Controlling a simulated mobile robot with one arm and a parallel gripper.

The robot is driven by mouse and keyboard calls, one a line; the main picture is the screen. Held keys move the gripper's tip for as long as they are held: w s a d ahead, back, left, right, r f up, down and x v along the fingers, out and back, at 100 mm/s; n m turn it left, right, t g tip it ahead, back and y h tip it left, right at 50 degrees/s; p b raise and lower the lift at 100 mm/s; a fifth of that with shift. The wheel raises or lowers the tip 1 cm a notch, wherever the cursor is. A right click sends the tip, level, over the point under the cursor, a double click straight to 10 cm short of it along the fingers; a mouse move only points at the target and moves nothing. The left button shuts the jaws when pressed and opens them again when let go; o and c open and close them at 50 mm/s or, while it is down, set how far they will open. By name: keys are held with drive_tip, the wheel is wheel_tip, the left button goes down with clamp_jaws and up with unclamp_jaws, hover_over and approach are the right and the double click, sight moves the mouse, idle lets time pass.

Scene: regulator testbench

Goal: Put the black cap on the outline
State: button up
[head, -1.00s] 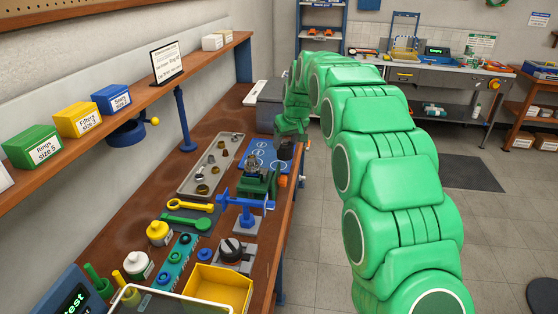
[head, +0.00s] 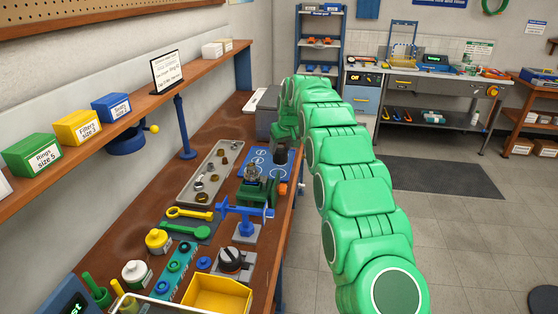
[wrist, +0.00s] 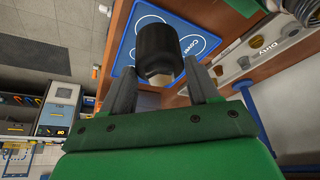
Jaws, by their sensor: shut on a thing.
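The black cap (wrist: 158,42) is held between the two fingertips of my gripper (wrist: 162,85), with a pale lower part showing below its dark body. In the head view the black cap (head: 280,156) hangs at the end of my green arm, at the right edge of the blue mat (head: 254,165). The mat has white outlines and also shows behind the cap in the wrist view (wrist: 127,53). The cap hides part of the mat and its outlines there. Whether the cap touches the mat cannot be told.
A green vise-like fixture (head: 256,188) stands just in front of the mat. A grey tray (head: 189,189) with several metal parts lies to its left. A blue stand (head: 246,216) and a yellow bin (head: 219,295) are nearer. The bench's right edge is close to the mat.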

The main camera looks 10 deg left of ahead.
sight(279, 152)
drive_tip(key=shift+w+a+f, duration=0.15)
drive_tip(key=shift+w+f, duration=0.05)
drive_tip(key=shift+w, duration=0.15)
drive_tip(key=shift+x, duration=0.9)
drive_tip(key=shift+w+a+f, duration=0.25)
drive_tip(key=shift+w+f, duration=0.55)
drive_tip(key=shift+f, duration=0.05)
drive_tip(key=shift+w+a+f, duration=0.2)
drive_tip(key=shift+w+f, duration=0.6)
drive_tip(key=shift+w+a+f, duration=0.1)
drive_tip(key=shift+w+f, duration=0.1)
drive_tip(key=shift+f, duration=0.1)
drive_tip(key=shift+f, duration=0.1)
drive_tip(key=shift+f, duration=1.45)
drive_tip(key=o, duration=1.2)
drive_tip(key=shift+f, duration=0.1)
